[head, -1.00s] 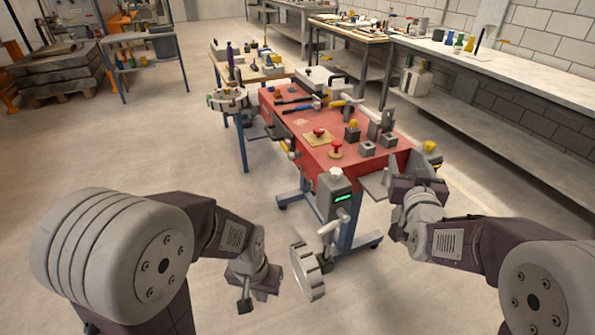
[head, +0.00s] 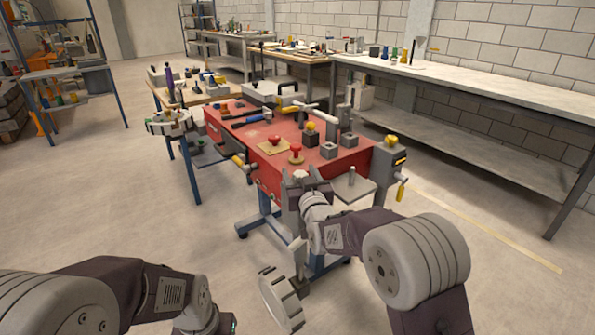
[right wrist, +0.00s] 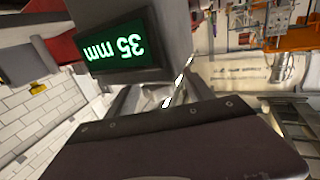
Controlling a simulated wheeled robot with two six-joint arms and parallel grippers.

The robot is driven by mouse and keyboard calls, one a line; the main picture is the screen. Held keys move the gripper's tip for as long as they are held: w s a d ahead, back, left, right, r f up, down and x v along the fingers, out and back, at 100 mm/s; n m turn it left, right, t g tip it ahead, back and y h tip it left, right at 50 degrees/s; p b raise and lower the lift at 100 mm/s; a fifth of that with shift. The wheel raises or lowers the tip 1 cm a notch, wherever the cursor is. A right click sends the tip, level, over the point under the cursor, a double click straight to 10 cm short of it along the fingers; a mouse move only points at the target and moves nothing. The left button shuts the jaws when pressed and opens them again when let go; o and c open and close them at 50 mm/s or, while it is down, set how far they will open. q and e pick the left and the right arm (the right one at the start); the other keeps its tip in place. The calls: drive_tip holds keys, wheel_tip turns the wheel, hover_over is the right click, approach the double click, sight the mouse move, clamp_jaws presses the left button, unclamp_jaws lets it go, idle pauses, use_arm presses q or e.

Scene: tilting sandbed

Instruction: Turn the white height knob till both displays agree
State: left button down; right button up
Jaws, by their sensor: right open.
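The white knob (head: 300,174) sits on top of the grey post at the red sandbed's (head: 258,157) near corner. My right gripper (head: 303,187) is open at this post, just below the knob; whether its fingers touch anything is hidden. In the right wrist view, a green display (right wrist: 115,50) on the grey housing reads 35 mm, upside down. In the head view my right arm hides it. A second display (head: 400,161) glows amber on the grey box at the right corner, under a yellow knob (head: 391,140); its figures are too small to read. My left gripper is below the frame.
A pale notched wheel (head: 282,298) is low in front of the post. A small grey shelf (head: 354,187) sticks out beside my right gripper. Red knobs and grey blocks stand on the sandbed. A long bench (head: 470,80) runs along the right wall.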

drive_tip(key=shift+x, duration=1.1)
clamp_jaws()
drive_tip(key=shift+n+y+b, duration=0.6)
drive_tip(key=shift+y+b, duration=0.05)
drive_tip(key=shift+y, duration=0.25)
drive_tip(key=shift+a+n+g+y, duration=0.1)
drive_tip(key=shift+n+g+y, duration=0.2)
drive_tip(key=shift+g+y, duration=0.1)
drive_tip(key=shift+s+a+r+n+g+y+p, duration=0.15)
drive_tip(key=shift+n+g+y+p, duration=0.2)
drive_tip(key=shift+y, duration=0.25)
drive_tip(key=shift+a+r+n+g+y+p, duration=0.1)
drive_tip(key=shift+n+g+y+p, duration=0.35)
drive_tip(key=shift+n+y+p, duration=0.4)
drive_tip(key=shift+s+a+n+g+y, duration=0.1)
drive_tip(key=shift+n+g+y, duration=0.25)
drive_tip(key=shift+y, duration=0.2)
drive_tip(key=shift+f+n+g+y, duration=0.25)
drive_tip(key=shift+f+g+y, duration=0.05)
drive_tip(key=shift+g+y, duration=0.1)
drive_tip(key=b, duration=0.1)
drive_tip(key=n+g+y+b, duration=0.1)
drive_tip(key=b, duration=0.1)
drive_tip(key=shift+s+a+f+g+y, duration=0.2)
drive_tip(key=shift+g+y, duration=0.05)
drive_tip(key=shift+y, duration=0.05)
drive_tip(key=shift+s+a+r+n+g+y+b, duration=0.1)
drive_tip(key=shift+r+n+g+y+b, duration=0.2)
drive_tip(key=shift+n+b, duration=0.35)
unclamp_jaws()
